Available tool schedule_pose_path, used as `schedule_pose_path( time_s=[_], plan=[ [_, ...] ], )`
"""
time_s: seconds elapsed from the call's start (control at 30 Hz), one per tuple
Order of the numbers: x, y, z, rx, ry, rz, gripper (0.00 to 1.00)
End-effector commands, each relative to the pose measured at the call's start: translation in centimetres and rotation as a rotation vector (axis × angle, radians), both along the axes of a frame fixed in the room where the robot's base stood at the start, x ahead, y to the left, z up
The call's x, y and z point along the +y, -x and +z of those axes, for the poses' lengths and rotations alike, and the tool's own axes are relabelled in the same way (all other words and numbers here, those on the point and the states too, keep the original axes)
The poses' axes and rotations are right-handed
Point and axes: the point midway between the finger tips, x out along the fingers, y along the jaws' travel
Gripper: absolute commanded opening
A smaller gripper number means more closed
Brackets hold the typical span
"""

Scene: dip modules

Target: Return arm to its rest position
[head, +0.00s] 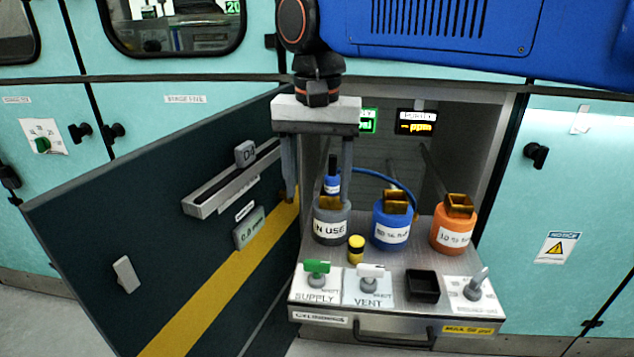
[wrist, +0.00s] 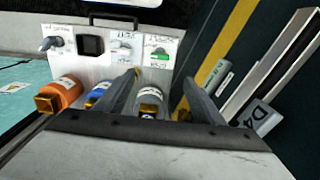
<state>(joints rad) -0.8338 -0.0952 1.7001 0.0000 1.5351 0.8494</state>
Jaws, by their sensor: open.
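My gripper (head: 318,192) hangs fingers-down over the left side of the pulled-out tray (head: 340,268), open with nothing held between its fingers. It also shows open in the wrist view (wrist: 162,78). In the head view its fingers appear just above and around the top of the grey cylinder (head: 331,228) labelled "IN USE"; the exact clearance cannot be told. A small blue piece with a black top (head: 332,184) shows between the fingers. The grey cylinder also shows between the fingers in the wrist view (wrist: 149,97). My blue arm link spans the upper right of the head view.
A blue cylinder (head: 391,232) and an orange cylinder (head: 453,236) stand right of the grey one. A small yellow-black piece (head: 356,250), green SUPPLY valve (head: 317,268), white VENT valve (head: 369,272) and black square cup (head: 422,286) sit in front. An open dark door (head: 160,240) stands close left.

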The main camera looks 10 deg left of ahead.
Motion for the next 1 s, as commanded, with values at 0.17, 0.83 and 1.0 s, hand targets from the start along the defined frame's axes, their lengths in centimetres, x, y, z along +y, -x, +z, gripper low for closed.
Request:
schedule_pose_path(
  time_s=[0.17,0.83,1.0],
  plan=[
    [0.0,0.0,0.0,0.0,0.0,0.0,0.62],
    [-16.9,-0.2,-4.5,-0.132,-0.075,-0.002,0.62],
    [-22.3,1.4,-7.1,-0.195,-0.082,0.001,0.62]
  ],
)
